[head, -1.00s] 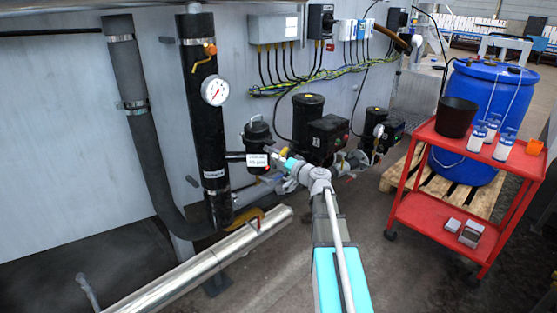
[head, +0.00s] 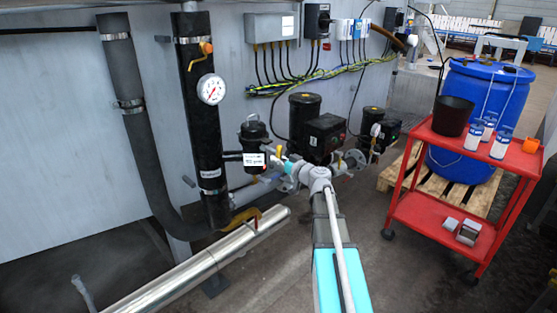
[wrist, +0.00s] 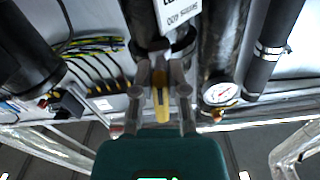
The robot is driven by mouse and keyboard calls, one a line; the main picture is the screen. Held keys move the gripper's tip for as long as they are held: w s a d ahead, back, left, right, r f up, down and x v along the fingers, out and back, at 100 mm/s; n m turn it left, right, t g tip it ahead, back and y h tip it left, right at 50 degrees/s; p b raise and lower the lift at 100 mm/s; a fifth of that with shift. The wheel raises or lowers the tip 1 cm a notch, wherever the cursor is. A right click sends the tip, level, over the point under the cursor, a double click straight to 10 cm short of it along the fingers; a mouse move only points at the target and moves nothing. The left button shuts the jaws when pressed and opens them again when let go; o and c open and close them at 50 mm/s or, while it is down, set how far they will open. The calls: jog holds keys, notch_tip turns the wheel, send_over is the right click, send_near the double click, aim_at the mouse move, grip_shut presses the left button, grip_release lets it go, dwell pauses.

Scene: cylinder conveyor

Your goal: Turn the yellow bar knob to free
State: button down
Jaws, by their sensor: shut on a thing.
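The yellow bar knob (wrist: 161,103) shows in the wrist view as a narrow bar pointing toward my palm, between my two fingers. My gripper (wrist: 161,85) is shut on it. In the head view the end of my gripper (head: 284,166) is beside the small black canister (head: 254,132) with a white label (head: 254,160). A bit of yellow (head: 279,150) shows just above the fingers there. My gripper and wrist hide most of the knob's mount, and I cannot read its marks.
A thick black pipe with a gauge (head: 211,89) stands to the left. A silver pipe (head: 190,265) runs low in front. A black motor unit (head: 326,137) is behind my wrist. A red cart (head: 455,147) and blue barrel (head: 485,95) stand right. Floor between is clear.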

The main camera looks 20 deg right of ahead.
jog(key=shift+w+d+n, duration=0.1)
jog(key=shift+d+n, duration=0.05)
jog(key=shift+n, duration=0.25)
jog(key=c, duration=0.6)
grip_release()
jog(key=shift+c, duration=0.2)
jog(key=v, duration=1.2)
